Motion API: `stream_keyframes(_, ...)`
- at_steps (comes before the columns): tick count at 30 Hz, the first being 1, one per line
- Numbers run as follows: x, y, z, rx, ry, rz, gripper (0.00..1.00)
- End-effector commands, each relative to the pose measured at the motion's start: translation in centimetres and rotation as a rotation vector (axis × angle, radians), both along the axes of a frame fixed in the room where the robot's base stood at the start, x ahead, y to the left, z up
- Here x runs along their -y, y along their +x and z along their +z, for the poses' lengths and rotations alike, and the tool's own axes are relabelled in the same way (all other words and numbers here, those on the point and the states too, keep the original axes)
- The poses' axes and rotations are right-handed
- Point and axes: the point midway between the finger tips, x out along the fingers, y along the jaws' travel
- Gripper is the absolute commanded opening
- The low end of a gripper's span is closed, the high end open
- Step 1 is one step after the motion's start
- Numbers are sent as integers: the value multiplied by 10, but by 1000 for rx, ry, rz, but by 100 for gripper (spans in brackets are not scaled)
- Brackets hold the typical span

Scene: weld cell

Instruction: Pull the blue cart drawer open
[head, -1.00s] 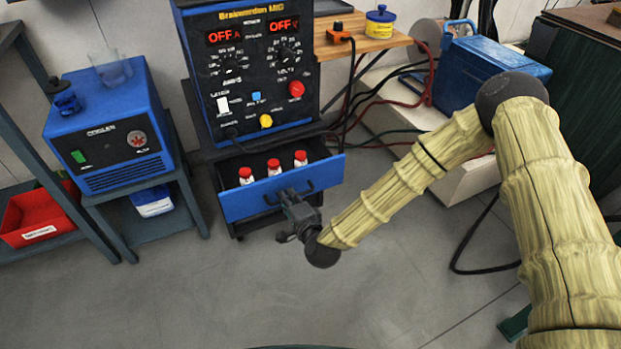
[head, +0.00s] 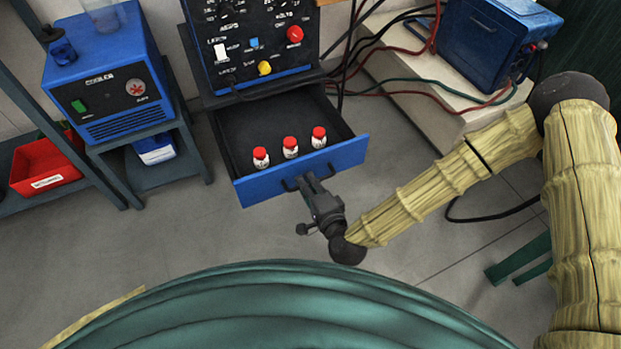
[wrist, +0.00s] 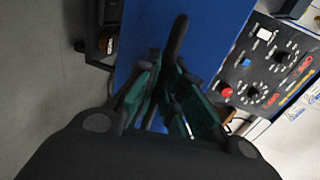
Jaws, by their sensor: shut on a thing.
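The blue cart drawer (head: 262,187) is pulled well out of the black welder cart, and its dark interior shows. Several small white bottles with red caps, such as the middle one (head: 290,148), stand upright inside near the front. My gripper (head: 309,182) is shut on the dark drawer handle (head: 290,186) at the middle of the blue front. In the wrist view, the fingers (wrist: 165,88) close around the dark handle bar (wrist: 178,38) against the blue front (wrist: 205,35). The exact finger contact is partly hidden.
The welder panel (head: 262,45) rises behind the drawer. A blue unit (head: 110,75) on a stand and a red bin (head: 42,165) are at left. Cables and a blue box (head: 487,40) are at right. My green body fills the bottom; a strip of floor lies between it and the drawer.

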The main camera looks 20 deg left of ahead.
Motion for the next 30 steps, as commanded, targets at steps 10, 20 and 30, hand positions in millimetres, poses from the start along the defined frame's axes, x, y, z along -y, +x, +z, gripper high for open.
stream_keyframes(10,1,1,-1,0,-1,-3,28)
stream_keyframes(20,1,0,0,0,0,-2,32)
stream_keyframes(30,26,-25,7,-3,0,-3,32)
